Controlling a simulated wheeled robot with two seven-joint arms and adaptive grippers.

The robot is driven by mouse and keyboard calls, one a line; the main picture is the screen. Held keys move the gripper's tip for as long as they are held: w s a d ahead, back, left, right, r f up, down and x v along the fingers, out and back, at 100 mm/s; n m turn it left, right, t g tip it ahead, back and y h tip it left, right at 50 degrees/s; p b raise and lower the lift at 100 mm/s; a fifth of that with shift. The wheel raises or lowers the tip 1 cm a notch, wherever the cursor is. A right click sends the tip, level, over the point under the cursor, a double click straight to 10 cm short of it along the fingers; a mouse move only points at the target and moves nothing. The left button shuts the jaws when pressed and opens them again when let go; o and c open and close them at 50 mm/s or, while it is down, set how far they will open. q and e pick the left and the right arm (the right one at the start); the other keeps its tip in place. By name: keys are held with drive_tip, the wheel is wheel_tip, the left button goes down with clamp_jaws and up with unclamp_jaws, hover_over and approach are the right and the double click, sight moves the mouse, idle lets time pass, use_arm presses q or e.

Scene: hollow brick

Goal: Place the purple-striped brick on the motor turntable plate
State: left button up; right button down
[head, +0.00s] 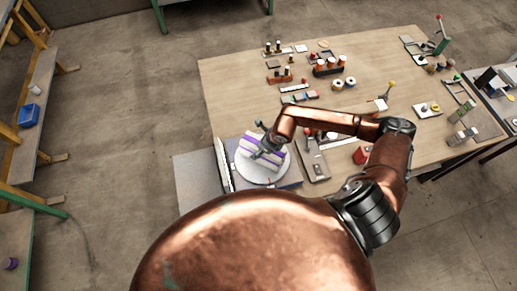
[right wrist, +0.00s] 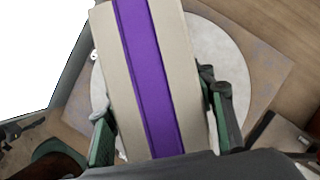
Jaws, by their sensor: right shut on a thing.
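The purple-striped brick (head: 248,150) is pale with a purple stripe. In the right wrist view, the brick (right wrist: 150,70) fills the middle between the two fingers. My right gripper (head: 262,150) is shut on it, with a green-and-dark finger of the gripper (right wrist: 165,118) on each side. The round white turntable plate (head: 268,176) lies beneath the brick, and its rim (right wrist: 222,62) shows to the brick's right in the wrist view. The brick covers part of the plate; I cannot tell whether they touch. My left gripper is not in view.
The wooden table (head: 228,95) holds many small parts, including orange blocks with pegs (head: 328,66) and a grey fixture (head: 314,165) right of the plate. A white upright panel (head: 222,165) stands close left of the plate. A shelf with a blue bin (head: 29,115) is far left.

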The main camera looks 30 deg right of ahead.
drive_tip(key=shift+w, duration=0.1)
drive_tip(key=c, duration=1.3)
unclamp_jaws()
drive_tip(key=shift+f, duration=0.1)
drive_tip(key=o, duration=0.4)
drive_tip(key=shift+r, duration=0.35)
drive_tip(key=b+v, duration=0.2)
drive_tip(key=v, duration=0.8)
drive_tip(key=shift+s+d+r, duration=0.1)
drive_tip(key=shift+s, duration=0.15)
drive_tip(key=shift+s+d+r, duration=0.1)
drive_tip(key=shift+s+r, duration=0.15)
drive_tip(key=shift+r, duration=0.4)
